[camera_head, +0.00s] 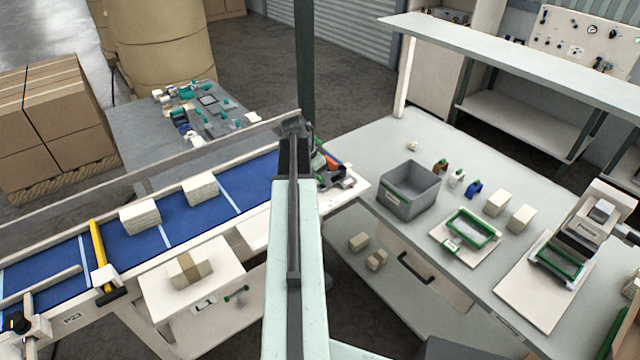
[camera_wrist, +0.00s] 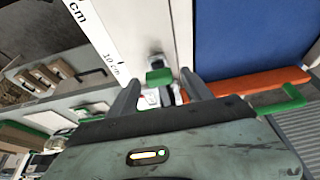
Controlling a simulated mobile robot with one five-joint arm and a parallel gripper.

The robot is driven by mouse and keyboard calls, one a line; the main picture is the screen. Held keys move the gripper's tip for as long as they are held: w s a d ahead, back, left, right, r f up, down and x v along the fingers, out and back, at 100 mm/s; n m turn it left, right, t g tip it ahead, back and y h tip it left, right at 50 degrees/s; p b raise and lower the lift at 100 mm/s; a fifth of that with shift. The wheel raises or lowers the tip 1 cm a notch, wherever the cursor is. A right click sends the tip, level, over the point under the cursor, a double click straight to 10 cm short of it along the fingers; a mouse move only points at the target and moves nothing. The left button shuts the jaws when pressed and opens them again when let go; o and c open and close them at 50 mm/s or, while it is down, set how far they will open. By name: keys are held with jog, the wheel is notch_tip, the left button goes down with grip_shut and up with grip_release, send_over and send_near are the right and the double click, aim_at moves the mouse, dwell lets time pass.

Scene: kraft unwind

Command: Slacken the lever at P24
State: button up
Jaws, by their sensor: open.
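In the wrist view a small green lever (camera_wrist: 159,77) sits on a dark mount at the edge of a white conveyor rail (camera_wrist: 150,25). My gripper (camera_wrist: 162,80) is open, with one finger on each side of the green lever and a gap visible. I cannot tell how far the lever lies beyond the fingertips. A whitish plate below it is too small to read, so no P24 label is legible. In the head view my arm reaches the right end of the blue conveyor (camera_head: 120,235) and hides the lever and most of the gripper.
An orange bar (camera_wrist: 262,82) and a second green handle (camera_wrist: 293,96) are right of the gripper in the wrist view. A yellow bar (camera_head: 101,255) crosses the conveyor near a P23 label (camera_head: 72,318). A grey bin (camera_head: 408,190) stands on the right bench.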

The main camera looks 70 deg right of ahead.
grip_shut()
dwell(1.4)
